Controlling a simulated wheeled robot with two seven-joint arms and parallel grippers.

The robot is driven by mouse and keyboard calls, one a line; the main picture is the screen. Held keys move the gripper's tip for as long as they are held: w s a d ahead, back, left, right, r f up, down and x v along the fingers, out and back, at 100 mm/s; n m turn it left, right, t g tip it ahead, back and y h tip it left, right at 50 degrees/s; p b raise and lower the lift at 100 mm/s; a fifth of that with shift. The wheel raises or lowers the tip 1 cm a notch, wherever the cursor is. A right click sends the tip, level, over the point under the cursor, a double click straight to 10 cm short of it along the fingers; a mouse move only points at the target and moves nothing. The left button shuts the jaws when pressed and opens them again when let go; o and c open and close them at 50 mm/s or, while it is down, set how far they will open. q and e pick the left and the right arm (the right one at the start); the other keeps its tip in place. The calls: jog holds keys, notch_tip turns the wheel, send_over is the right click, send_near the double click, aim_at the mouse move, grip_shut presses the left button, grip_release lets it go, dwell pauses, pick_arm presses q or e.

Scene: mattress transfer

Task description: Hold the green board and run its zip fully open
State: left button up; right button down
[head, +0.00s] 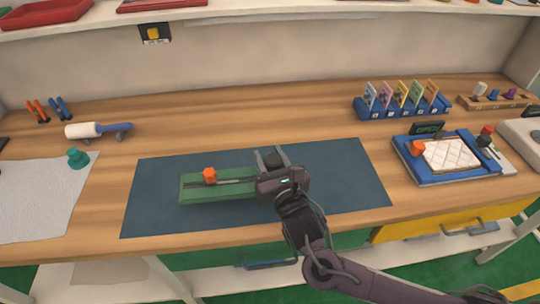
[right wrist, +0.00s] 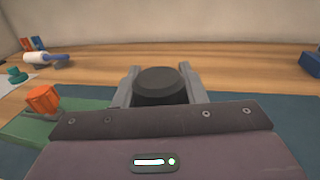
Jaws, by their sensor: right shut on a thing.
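The green board (head: 215,192) lies flat on a dark blue mat, its length running left to right, with a dark zip line along its top. An orange knob (head: 210,175) stands on the zip line near the board's left end; it also shows at left in the right wrist view (right wrist: 42,101). My right gripper (head: 272,159) is over the board's right end, hiding it. It is shut on a dark round knob (right wrist: 162,84), which sits between its two grey fingers. My left gripper is not in view.
The blue mat (head: 345,180) is bare right of my gripper. A white roller (head: 85,130), a teal knob (head: 77,158) on a white sheet and pliers stand at left. A blue tray (head: 420,174) with a quilted pad and a card rack (head: 400,110) stand at right.

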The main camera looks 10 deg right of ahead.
jog(key=shift+f+b, duration=1.5)
jog(key=shift+f, duration=1.95)
jog(key=shift+r, duration=0.1)
